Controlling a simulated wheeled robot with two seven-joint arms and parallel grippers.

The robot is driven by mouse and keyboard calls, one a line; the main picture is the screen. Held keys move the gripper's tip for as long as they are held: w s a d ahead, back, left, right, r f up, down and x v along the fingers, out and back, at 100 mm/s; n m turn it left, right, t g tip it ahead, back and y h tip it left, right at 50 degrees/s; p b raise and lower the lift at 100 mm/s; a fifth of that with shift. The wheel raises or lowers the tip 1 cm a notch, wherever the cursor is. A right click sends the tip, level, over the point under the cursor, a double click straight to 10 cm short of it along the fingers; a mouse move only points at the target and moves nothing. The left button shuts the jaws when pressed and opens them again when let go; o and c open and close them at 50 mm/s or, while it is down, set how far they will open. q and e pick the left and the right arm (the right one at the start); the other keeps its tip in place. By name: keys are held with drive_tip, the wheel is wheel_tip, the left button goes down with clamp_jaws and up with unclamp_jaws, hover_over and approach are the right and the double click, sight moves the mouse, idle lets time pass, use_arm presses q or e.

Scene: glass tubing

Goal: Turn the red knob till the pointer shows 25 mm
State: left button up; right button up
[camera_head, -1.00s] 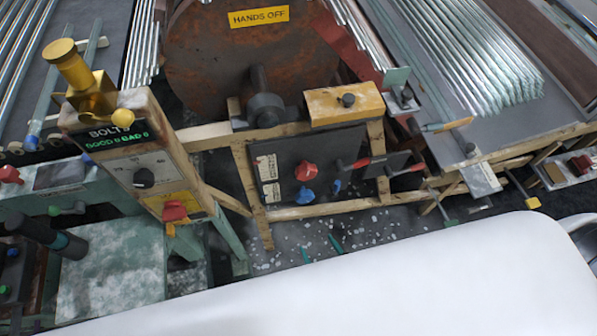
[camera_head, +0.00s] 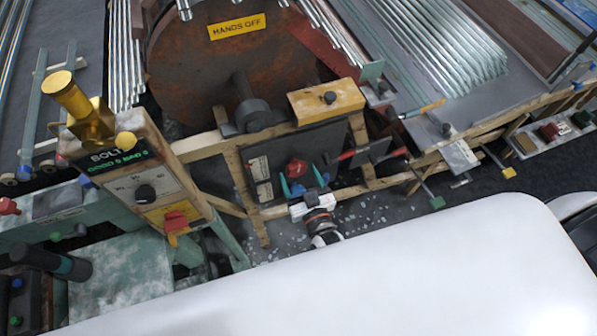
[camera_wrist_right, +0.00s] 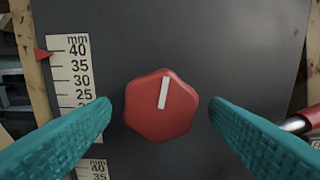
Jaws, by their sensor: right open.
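The red knob (camera_head: 297,168) is on a dark upright panel (camera_head: 325,140) in the wooden frame. In the right wrist view the knob (camera_wrist_right: 152,118) is six-sided, with a white mark near upright, tilted slightly right. My right gripper (camera_head: 304,181) is open in front of it. Its teal fingers (camera_wrist_right: 160,110) stand left and right of the knob, with gaps on both sides. A mm scale (camera_wrist_right: 78,72) lies left of the knob. Its red pointer (camera_wrist_right: 42,54) is at about 40. The lower part of this scale is hidden behind the left finger. My left gripper is not in view.
A second mm scale (camera_wrist_right: 97,168) shows partly below. A red handle (camera_head: 345,155) sticks out right of the knob; a metal rod with a red grip (camera_wrist_right: 300,122) is close to the right finger. A yellow box (camera_head: 326,101) sits above the panel. A white surface (camera_head: 350,280) fills the foreground.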

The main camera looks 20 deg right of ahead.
drive_tip(key=shift+w, duration=0.55)
drive_tip(key=c, duration=1)
drive_tip(key=shift+o, duration=0.2)
